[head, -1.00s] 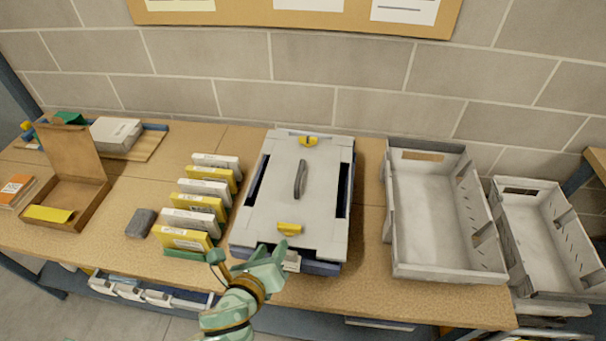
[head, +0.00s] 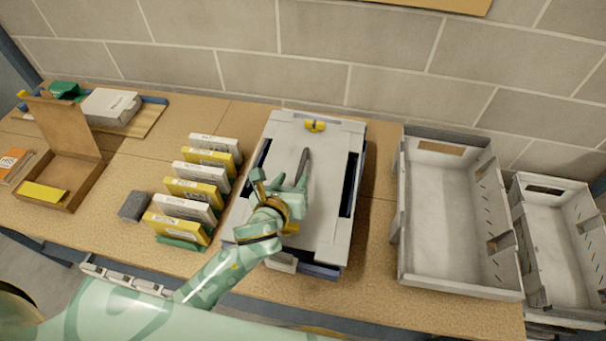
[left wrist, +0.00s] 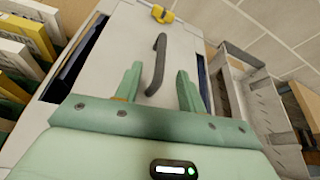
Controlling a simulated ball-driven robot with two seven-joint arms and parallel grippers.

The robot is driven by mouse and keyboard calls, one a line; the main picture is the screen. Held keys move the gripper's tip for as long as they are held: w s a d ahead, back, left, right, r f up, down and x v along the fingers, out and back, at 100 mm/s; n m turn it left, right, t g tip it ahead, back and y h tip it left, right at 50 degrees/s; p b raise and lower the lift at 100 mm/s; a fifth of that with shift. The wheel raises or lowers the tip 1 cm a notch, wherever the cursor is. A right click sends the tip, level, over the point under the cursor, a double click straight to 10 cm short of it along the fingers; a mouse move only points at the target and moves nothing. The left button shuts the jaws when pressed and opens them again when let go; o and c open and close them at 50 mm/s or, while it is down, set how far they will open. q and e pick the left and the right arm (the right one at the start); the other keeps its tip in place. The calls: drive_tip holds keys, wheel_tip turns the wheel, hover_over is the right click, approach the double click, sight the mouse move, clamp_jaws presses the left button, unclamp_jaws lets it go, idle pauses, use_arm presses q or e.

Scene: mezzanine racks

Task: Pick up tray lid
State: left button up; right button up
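The tray lid (head: 325,211) is a flat light-grey panel on a dark blue tray (head: 318,270) on the workbench. A dark handle (head: 304,165) stands at its middle, and a yellow latch (head: 315,126) sits at its far edge. My left gripper (head: 279,182) is over the near half of the lid, just short of the handle. In the left wrist view, its two green fingers (left wrist: 157,88) are apart, with the handle (left wrist: 156,64) beyond and between them, not gripped. My arm partly hides the near latch. My right gripper is not seen.
A rack of white and yellow boxes (head: 189,204) stands close on the left, beside a dark grey block (head: 136,205). An open cardboard box (head: 84,180) is further left. Two empty grey crates, one large (head: 455,283) and one smaller (head: 560,288), stand on the right.

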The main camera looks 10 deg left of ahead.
sight(301, 168)
use_arm(q)
drive_tip(key=x, duration=0.2)
drive_tip(key=shift+w+f, duration=0.2)
drive_tip(key=shift+w, duration=0.1)
drive_tip(key=b+x, duration=0.1)
drive_tip(key=x, duration=0.3)
drive_tip(key=shift+w+d+f+b, duration=0.15)
drive_tip(key=shift+w+d+b, duration=0.05)
drive_tip(key=shift+w+b, duration=0.15)
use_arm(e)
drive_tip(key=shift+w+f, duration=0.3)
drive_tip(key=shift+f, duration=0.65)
use_arm(q)
drive_tip(key=shift+s, duration=0.1)
drive_tip(key=shift+c, duration=0.3)
clamp_jaws()
